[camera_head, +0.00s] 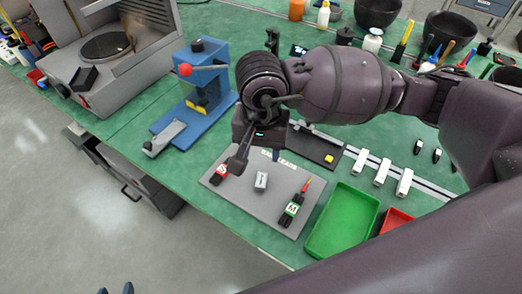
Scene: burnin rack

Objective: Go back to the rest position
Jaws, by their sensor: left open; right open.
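My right arm comes in from the right and reaches over the green bench. Its gripper (256,158) hangs open above the grey mat (247,204), with nothing seen between its fingers. The mat bears a red-labelled part (219,173) at the left, a small grey-white block (261,182) in the middle and a green-labelled part (290,211) at the right. One finger shows close to the red-labelled part; I cannot tell whether they touch. My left gripper (115,289) shows only as two separated dark blue tips at the bottom edge, over the floor and apart from the bench.
A blue press (200,85) with a red knob stands left of my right gripper. A grey machine (105,60) is at the upper left. A green tray (342,222) and a red tray (396,218) lie at the right. White modules (381,171) line a rail. The floor at lower left is clear.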

